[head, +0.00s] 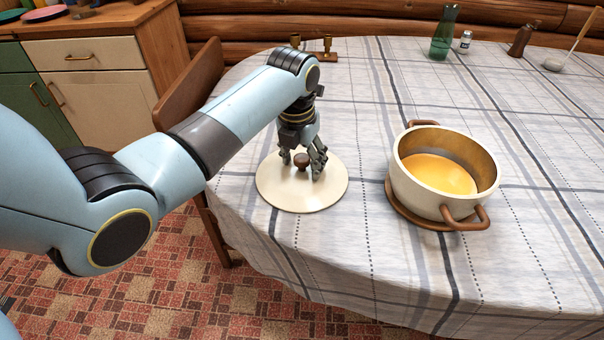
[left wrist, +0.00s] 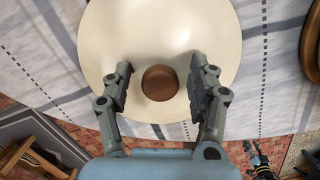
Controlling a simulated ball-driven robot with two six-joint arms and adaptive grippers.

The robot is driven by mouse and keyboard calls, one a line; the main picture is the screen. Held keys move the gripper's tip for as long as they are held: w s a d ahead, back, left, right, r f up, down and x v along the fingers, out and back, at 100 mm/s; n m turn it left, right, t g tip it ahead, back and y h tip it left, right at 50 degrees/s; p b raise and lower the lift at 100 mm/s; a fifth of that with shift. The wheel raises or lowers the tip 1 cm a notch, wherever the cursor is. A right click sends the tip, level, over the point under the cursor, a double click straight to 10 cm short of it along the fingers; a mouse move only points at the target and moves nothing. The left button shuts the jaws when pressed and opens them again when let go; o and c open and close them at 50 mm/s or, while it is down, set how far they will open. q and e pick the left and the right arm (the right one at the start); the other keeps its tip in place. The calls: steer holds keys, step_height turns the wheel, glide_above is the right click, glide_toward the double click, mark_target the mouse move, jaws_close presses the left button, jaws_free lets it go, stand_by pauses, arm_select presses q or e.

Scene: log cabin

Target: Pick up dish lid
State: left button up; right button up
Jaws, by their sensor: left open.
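The dish lid (head: 287,196) is a round cream disc with a brown knob (head: 301,160). It lies flat on the table near its left edge. My left gripper (head: 302,168) is over the lid, pointing down, with its fingers open on either side of the knob. In the left wrist view the lid (left wrist: 160,30) fills the upper middle, and the knob (left wrist: 160,83) sits between the two open fingers, with a gap on each side. A cream pot (head: 418,192) with brown handles and yellow-orange contents stands to the right of the lid.
The table has a plaid cloth (head: 350,270). A green bottle (head: 444,35), a small shaker (head: 465,42) and a brown bottle (head: 521,42) stand at the back right. A brass holder (head: 327,48) is at the back left. A wooden chair (head: 190,82) is left of the table.

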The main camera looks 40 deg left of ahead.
arm_select(q)
steer(key=shift+c, duration=0.2)
jaws_close()
steer(key=shift+r, duration=0.15)
